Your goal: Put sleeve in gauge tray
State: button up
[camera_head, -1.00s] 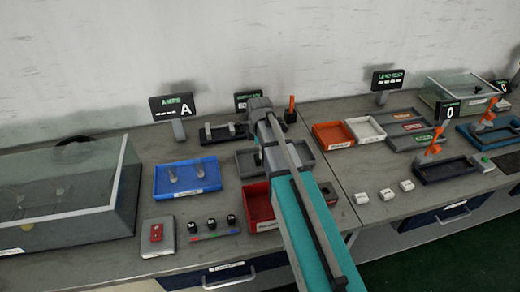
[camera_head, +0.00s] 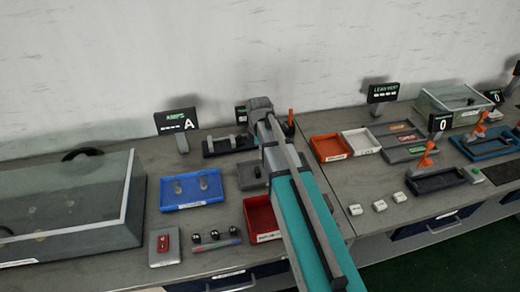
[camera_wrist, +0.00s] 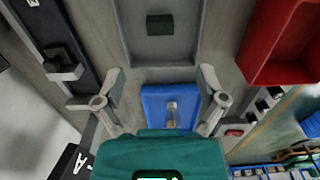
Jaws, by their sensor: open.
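My gripper (camera_wrist: 161,80) is open in the wrist view, its fingers apart with nothing between their tips. In the head view its fingers are hidden by my arm. A grey tray (camera_wrist: 192,60) lies ahead of the fingertips and holds one dark green block; it also shows in the head view (camera_head: 244,184), partly behind my arm. A blue tray (camera_head: 193,204) holds two pale upright pieces; one small grey piece (camera_wrist: 171,107) shows between my fingers' bases in the wrist view. I cannot tell which piece is the sleeve, and the tray labels are unreadable.
A red tray (camera_head: 262,222) stands right of the blue tray. A dark rack (camera_head: 212,151) with grey uprights stands behind. A glass-lidded box (camera_head: 75,205) fills the left. Orange (camera_head: 330,158) and white trays (camera_head: 360,152) lie to the right. A red-switch box (camera_head: 165,255) sits in front.

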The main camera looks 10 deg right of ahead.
jog(key=shift+s+r, duration=0.1)
jog(key=shift+s, duration=0.05)
dwell(0.7)
jog(key=s+m, duration=1.5)
jog(key=m, duration=0.3)
jog(key=shift+s+a, duration=0.25)
jog(key=shift+s, duration=0.15)
